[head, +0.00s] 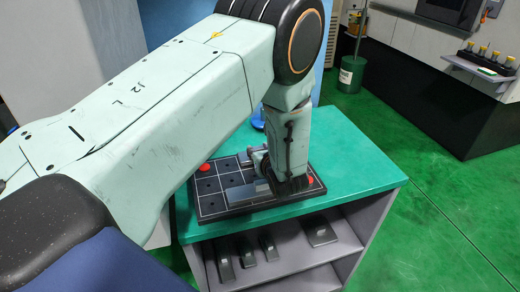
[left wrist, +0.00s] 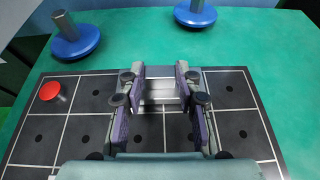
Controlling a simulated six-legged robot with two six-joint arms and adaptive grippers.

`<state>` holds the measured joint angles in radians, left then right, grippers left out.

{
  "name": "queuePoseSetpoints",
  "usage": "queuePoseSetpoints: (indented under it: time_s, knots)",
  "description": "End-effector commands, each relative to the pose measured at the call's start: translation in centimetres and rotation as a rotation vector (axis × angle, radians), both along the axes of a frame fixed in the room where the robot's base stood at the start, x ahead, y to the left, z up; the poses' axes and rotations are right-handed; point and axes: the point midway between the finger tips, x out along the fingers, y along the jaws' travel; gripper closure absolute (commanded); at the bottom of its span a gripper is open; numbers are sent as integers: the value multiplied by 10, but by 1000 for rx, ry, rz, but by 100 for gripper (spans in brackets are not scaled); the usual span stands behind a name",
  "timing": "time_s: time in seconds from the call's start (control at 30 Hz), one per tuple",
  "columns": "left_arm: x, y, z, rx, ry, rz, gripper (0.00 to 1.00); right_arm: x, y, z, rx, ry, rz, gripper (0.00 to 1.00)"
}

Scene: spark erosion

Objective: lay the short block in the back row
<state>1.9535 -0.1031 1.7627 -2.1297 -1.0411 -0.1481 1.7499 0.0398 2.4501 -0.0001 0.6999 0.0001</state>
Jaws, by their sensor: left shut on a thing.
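A black board (head: 212,205) with white grid lines and dark holes lies on the green table top; it also fills much of the left wrist view (left wrist: 88,82). My left gripper (left wrist: 162,105) is over the board, with its fingers closed on the two ends of a short silvery block (left wrist: 160,92). That block is over the far part of the board; I cannot tell whether it touches it. A longer grey block (head: 241,195) lies on the board's near part in the head view, partly behind my gripper. My right gripper is out of view.
Red knobs stand at the board's left (head: 205,167) and right (head: 309,180). Two blue discs with posts (left wrist: 76,42) (left wrist: 195,13) stand behind the board. Dark pieces (head: 247,256) lie on the shelf below. The table's right side (head: 365,165) is clear.

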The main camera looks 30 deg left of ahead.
Motion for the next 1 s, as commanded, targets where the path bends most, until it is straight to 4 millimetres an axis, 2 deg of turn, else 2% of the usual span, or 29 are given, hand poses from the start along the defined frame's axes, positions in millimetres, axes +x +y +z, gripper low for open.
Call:
queuePoseSetpoints:
  time_s: [0.27, 0.3, 0.6, 1.0]
  knots:
    - [1, 0, 0, 1, -3, -1, 100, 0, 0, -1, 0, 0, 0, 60]
    - [1, 0, 0, 1, -2, -1, 66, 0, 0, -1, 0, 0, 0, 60]
    - [0, 0, -1, 1, -1, -1, 40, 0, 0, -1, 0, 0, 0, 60]
    - [0, 0, -2, 0, 1, 0, 40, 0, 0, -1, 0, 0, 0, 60]
